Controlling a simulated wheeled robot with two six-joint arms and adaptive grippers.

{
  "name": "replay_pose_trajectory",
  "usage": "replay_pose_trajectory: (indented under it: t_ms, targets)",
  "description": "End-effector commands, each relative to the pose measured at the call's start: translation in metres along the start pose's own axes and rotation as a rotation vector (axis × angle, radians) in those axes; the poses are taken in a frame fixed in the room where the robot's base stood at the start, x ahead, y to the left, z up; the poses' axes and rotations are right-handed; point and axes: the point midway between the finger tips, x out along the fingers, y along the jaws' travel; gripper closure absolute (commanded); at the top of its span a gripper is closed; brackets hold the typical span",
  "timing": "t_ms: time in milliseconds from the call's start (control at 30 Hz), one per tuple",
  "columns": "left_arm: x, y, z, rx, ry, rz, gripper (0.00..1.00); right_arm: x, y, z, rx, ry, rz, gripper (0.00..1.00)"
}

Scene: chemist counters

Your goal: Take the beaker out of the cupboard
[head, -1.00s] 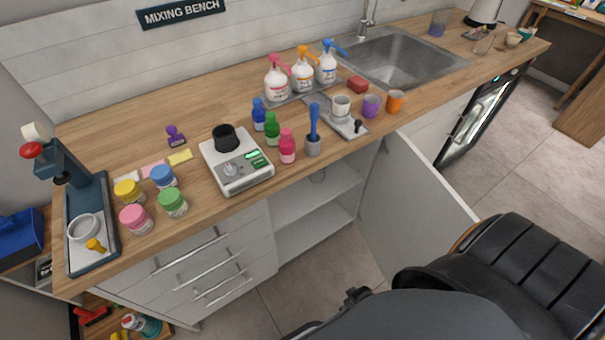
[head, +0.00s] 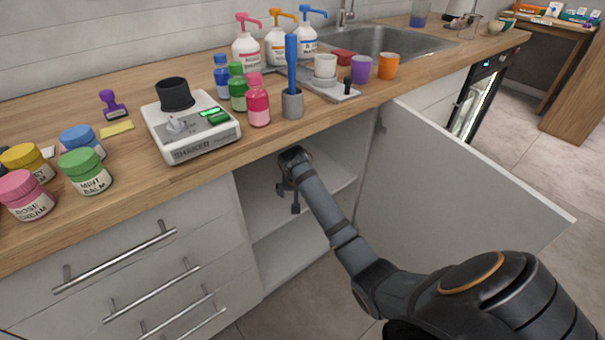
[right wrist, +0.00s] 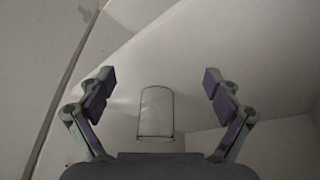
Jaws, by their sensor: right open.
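The cupboard (head: 285,250) under the counter is open, with its white door (head: 450,195) swung out to the right. My right gripper (head: 289,195) is at the cupboard's opening, below the counter edge, with the arm reaching in from the lower right. In the right wrist view, the clear glass beaker (right wrist: 156,113) stands inside the cupboard, centred between the two spread fingers of my open right gripper (right wrist: 158,80). Neither finger visibly touches it. I cannot tell how deep it lies between them. The head view does not show the beaker clearly. My left gripper is out of view.
The wooden counter (head: 130,190) overhangs the cupboard. A shaker (head: 190,135), bottles, jars and cups stand on it, some near its front edge. Drawers with bar handles (head: 150,290) lie left of the opening. A shelf (head: 325,175) crosses the cupboard.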

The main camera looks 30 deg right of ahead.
Motion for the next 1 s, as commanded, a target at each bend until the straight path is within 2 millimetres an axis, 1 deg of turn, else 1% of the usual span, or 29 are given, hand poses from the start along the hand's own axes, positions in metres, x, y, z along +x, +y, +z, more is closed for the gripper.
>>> replay_pose_trajectory:
  t_ms: [33, 100, 267, 367, 500, 600, 700, 800, 933, 1000]
  targets:
    - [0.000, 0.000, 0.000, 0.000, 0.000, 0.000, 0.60, -0.003, -0.002, -0.011, 0.026, 0.002, 0.003, 0.09]
    - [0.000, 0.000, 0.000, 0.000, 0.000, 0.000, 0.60, -0.005, -0.003, -0.021, 0.054, 0.003, 0.008, 0.09]
    - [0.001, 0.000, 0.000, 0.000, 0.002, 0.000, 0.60, -0.004, -0.003, -0.027, 0.072, 0.002, 0.011, 0.09]
    - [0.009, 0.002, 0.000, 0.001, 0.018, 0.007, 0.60, 0.002, -0.002, -0.037, 0.072, 0.004, 0.012, 0.09]
    - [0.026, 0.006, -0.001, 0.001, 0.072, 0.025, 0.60, 0.016, 0.000, -0.067, 0.073, 0.004, 0.011, 0.09]
    - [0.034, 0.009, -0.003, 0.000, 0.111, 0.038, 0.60, 0.023, 0.001, -0.085, 0.071, 0.003, 0.010, 0.09]
    - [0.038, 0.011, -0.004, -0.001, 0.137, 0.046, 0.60, 0.027, 0.002, -0.097, 0.071, 0.002, 0.010, 0.09]
    - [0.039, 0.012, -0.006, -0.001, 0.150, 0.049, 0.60, 0.028, 0.002, -0.102, 0.069, 0.002, 0.010, 0.09]
    - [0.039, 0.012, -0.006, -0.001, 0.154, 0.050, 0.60, 0.028, 0.002, -0.104, 0.069, 0.003, 0.010, 0.09]
    - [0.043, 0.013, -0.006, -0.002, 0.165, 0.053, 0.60, 0.032, 0.003, -0.109, 0.070, 0.002, 0.010, 0.09]
